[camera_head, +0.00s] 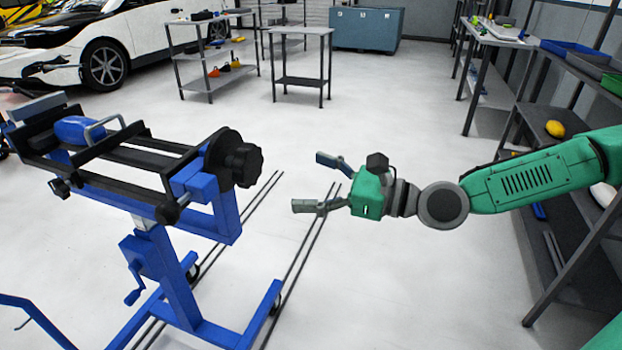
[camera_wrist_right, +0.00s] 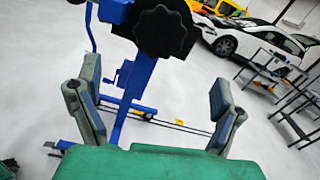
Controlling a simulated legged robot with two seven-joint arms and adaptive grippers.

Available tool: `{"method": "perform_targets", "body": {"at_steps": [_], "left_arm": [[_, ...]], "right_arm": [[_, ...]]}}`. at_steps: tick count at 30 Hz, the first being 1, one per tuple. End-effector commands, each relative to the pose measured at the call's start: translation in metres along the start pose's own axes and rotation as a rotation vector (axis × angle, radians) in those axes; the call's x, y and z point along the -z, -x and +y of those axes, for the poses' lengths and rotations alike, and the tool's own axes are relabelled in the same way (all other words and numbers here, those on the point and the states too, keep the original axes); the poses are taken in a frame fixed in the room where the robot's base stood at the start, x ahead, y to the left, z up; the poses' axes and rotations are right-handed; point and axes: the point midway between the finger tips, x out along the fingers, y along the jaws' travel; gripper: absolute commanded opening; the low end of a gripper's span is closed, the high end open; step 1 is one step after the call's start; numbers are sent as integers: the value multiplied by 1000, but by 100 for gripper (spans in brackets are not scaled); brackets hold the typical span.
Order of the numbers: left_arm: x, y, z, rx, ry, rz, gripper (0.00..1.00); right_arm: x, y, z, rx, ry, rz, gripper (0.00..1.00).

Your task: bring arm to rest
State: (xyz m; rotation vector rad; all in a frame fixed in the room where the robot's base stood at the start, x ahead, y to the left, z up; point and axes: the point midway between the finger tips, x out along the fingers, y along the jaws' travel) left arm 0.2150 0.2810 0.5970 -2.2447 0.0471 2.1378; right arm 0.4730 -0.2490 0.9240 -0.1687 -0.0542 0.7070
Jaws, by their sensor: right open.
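My right arm (camera_head: 530,182), green with a dark grey wrist joint, comes in from the right in the head view. Its gripper (camera_head: 318,183) is open and empty, its two grey fingers spread apart and pointing left. It hangs in free air to the right of a blue and black stand (camera_head: 175,250), apart from the stand's black knob (camera_head: 243,164). In the right wrist view my gripper's fingers (camera_wrist_right: 158,107) are wide apart, and the black knob (camera_wrist_right: 165,32) shows beyond them. My left gripper is not in view.
Shelving (camera_head: 580,210) with a yellow object (camera_head: 555,128) stands under and beside my right arm. Small tables (camera_head: 302,32), a grey-blue cabinet (camera_head: 366,29) and a white car (camera_head: 130,35) stand at the back. The pale floor (camera_head: 400,110) between is clear.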

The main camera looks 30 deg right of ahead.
Motion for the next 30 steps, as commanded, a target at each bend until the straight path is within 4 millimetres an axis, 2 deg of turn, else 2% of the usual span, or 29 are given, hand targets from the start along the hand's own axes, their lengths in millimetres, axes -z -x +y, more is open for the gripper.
{"method": "perform_targets", "body": {"at_steps": [8,11,14,18,20,21,24,27,30], "left_arm": [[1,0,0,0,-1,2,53],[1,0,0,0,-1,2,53],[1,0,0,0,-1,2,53],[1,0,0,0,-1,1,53],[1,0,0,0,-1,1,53],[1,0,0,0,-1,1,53],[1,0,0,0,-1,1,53],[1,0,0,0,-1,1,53],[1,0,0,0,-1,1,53]], "right_arm": [[2,-1,2,-4,4,4,88],[14,-7,18,-41,40,40,88],[43,-16,56,-129,136,122,88],[105,-12,128,-331,369,278,88],[132,-2,156,-432,487,341,88],[150,8,173,-504,568,379,88],[192,40,208,-701,786,458,88],[230,80,229,-923,1014,513,88],[261,124,235,-1161,1248,540,88]]}}
